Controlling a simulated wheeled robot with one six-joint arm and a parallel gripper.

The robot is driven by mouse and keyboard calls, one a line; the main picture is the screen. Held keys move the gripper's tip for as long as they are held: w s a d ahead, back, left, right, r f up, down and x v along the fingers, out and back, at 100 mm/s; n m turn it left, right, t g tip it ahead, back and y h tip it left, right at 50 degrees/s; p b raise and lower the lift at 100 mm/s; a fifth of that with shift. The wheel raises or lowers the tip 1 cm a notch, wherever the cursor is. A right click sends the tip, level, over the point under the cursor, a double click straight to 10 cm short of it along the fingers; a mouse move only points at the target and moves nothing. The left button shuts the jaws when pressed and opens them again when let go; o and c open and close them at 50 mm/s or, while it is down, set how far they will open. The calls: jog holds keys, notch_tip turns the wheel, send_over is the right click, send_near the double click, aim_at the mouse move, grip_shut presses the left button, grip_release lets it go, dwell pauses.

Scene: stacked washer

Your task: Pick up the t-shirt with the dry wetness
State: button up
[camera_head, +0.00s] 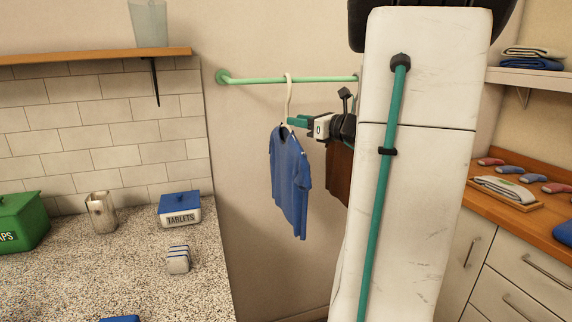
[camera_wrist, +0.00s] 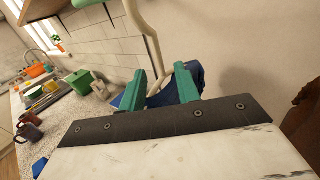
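A blue t-shirt (camera_head: 290,182) hangs on a pale hanger (camera_head: 289,92) from the green wall rail (camera_head: 270,80). A brown garment (camera_head: 338,172) hangs to its right, partly hidden by my arm. Neither looks plainly wet or dry. My gripper (camera_head: 292,122) is at the hanger's neck, just above the blue t-shirt's collar. In the wrist view my gripper (camera_wrist: 160,82) has its green fingers apart, with the hanger (camera_wrist: 153,50) showing between them and blue cloth (camera_wrist: 197,72) behind the right finger. I cannot tell whether the fingers touch the hanger.
A speckled counter (camera_head: 120,265) at the left holds a green box (camera_head: 20,220), a metal cup (camera_head: 101,212) and a tablets box (camera_head: 180,209). A wooden counter (camera_head: 490,207) with folded cloths is at the right. A wall shelf (camera_head: 90,56) is at upper left.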

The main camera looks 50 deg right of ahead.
jog(key=w, duration=0.3)
jog(key=shift+w+f, duration=0.1)
jog(key=shift+w, duration=0.1)
jog(key=shift+c, duration=0.2)
grip_shut()
